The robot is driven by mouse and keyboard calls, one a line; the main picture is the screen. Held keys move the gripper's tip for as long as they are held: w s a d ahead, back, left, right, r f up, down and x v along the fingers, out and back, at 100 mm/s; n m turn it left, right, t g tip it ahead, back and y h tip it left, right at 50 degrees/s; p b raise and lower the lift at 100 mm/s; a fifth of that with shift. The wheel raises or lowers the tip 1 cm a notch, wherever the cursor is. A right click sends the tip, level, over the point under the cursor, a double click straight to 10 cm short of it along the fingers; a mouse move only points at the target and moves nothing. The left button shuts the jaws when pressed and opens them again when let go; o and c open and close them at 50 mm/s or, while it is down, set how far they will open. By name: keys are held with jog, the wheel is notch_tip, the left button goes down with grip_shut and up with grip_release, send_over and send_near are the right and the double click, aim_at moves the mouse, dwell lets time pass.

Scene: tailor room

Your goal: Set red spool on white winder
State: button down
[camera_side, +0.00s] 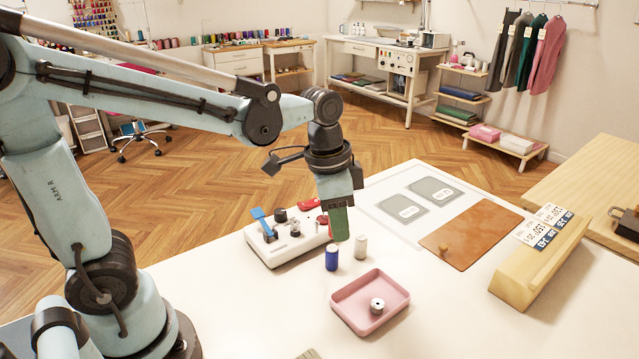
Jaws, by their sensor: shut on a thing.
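The white winder (272,252) lies on the table, with a blue lever (262,224) and dark knobs on top. My gripper (339,228) points down at the winder's right end, its green finger nearest the camera. It is shut on what looks like the red spool (322,220); only a small red patch shows at the finger's left edge. The rest is hidden behind the finger. I cannot tell whether the spool touches the winder.
A blue spool (332,258) and a whitish spool (361,247) stand just right of the winder. A pink tray (340,310) holds a small metallic bobbin (377,305). A red object (309,203) lies behind the winder. A brown leather piece (470,234) and a wooden block (535,270) lie right.

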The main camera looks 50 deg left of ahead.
jog(key=w+a, duration=0.2)
jog(key=a, duration=0.2)
jog(key=w+a+f+n, duration=0.1)
jog(key=w+a, duration=0.2)
jog(key=a, duration=0.2)
jog(key=w+a+n, duration=0.1)
jog(key=w+a, duration=0.1)
jog(key=a, duration=0.2)
jog(key=shift+w+a+f, duration=0.2)
jog(key=shift+w+a, duration=0.15)
jog(key=shift+w, duration=0.05)
jog(key=shift+f, duration=2.8)
jog(key=shift+f, duration=0.6)
jog(key=c, duration=1.2)
grip_release()
notch_tip(320, 180, up, 11)
jog(key=s, duration=0.1)
jog(key=shift+s+a, duration=0.25)
jog(key=shift+s, duration=0.05)
